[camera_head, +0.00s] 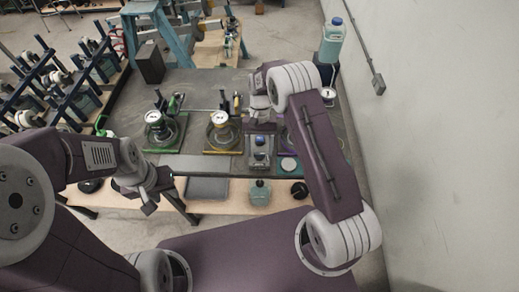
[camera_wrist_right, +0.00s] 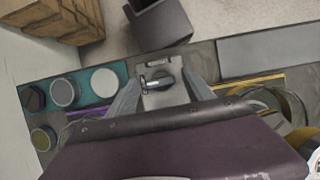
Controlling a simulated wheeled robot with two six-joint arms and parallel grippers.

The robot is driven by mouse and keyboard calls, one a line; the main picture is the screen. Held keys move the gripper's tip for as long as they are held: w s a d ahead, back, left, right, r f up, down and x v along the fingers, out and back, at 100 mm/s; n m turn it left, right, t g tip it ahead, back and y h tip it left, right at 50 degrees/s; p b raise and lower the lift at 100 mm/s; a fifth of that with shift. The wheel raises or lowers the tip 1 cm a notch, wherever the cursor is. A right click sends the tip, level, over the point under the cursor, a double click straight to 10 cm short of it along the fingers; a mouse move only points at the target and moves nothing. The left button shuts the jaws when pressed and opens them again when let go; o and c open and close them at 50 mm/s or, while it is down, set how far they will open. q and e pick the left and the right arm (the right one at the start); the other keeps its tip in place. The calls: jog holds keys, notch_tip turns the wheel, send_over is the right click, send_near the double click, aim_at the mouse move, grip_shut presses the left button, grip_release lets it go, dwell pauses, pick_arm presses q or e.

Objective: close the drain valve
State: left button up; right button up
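A grey plate (camera_wrist_right: 165,97) with a small dark valve and a metallic lever handle (camera_wrist_right: 157,83) lies between my right fingers in the right wrist view. In the head view, a grey unit with a blue-topped part (camera_head: 260,150) stands at the bench's front, just below my right gripper (camera_head: 260,120). My right gripper (camera_wrist_right: 163,92) is open, its fingers spread on both sides of the lever without visible contact. Which fitting is the drain valve is not marked legibly. My left gripper (camera_head: 148,203) hangs empty near the bench's front left; its finger gap is unclear.
Green (camera_head: 163,135) and yellow (camera_head: 222,138) gauge fixtures stand left of the grey unit. A teal tray with round jars (camera_wrist_right: 103,81) lies on the other side. A teal bottle (camera_head: 332,40) stands at the back right, near the wall (camera_head: 440,130).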

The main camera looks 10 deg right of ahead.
jog(key=a+b+v, duration=0.1)
jog(key=v, duration=0.8)
jog(key=shift+d, duration=0.5)
jog(key=shift+r, duration=0.1)
